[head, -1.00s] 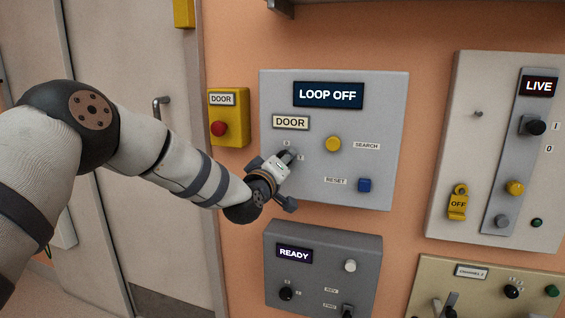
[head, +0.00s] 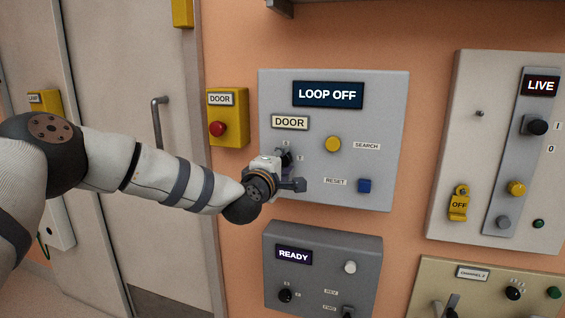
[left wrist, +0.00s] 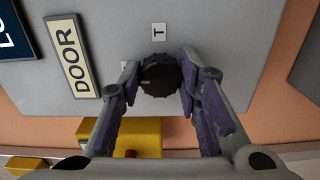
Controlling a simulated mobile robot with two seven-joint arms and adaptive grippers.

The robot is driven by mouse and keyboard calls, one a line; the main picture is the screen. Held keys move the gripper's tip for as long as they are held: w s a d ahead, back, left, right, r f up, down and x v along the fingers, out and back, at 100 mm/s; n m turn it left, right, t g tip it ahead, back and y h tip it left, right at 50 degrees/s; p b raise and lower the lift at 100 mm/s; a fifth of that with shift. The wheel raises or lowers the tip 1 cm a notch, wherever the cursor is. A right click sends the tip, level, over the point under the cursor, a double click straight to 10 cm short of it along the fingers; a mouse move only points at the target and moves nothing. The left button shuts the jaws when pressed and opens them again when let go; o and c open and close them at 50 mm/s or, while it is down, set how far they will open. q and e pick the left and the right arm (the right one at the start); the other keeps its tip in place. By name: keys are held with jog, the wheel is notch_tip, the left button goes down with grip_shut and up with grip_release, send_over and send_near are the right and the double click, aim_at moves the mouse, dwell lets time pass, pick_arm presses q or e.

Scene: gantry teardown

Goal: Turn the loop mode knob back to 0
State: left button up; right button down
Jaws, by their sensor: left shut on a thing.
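The grey panel (head: 385,120) has a lit LOOP OFF display (head: 328,94) and a DOOR sign (head: 290,122). Below the sign is a dark round knob (head: 287,157), mostly behind my gripper, with small marks above and to its right. My left gripper (head: 283,161) is at this knob. In the left wrist view the ridged black knob (left wrist: 160,75) lies between the two fingers of my left gripper (left wrist: 160,82), which is shut on it. One label (left wrist: 158,32) shows clear of the knob; another is partly behind a finger.
A yellow button (head: 333,144) and a blue button (head: 364,186) are on the same panel. A yellow box with a red button (head: 217,129) is to the left. The READY panel (head: 323,270) is just below, and a LIVE panel (head: 470,130) is at right.

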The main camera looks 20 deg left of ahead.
pick_arm(q)
jog(key=shift+d, duration=0.1)
dwell(0.4)
jog(key=o, duration=1.1)
jog(key=shift+o, duration=0.2)
jog(key=s, duration=1.2)
jog(key=shift+a, duration=0.2)
jog(key=shift+f, duration=0.1)
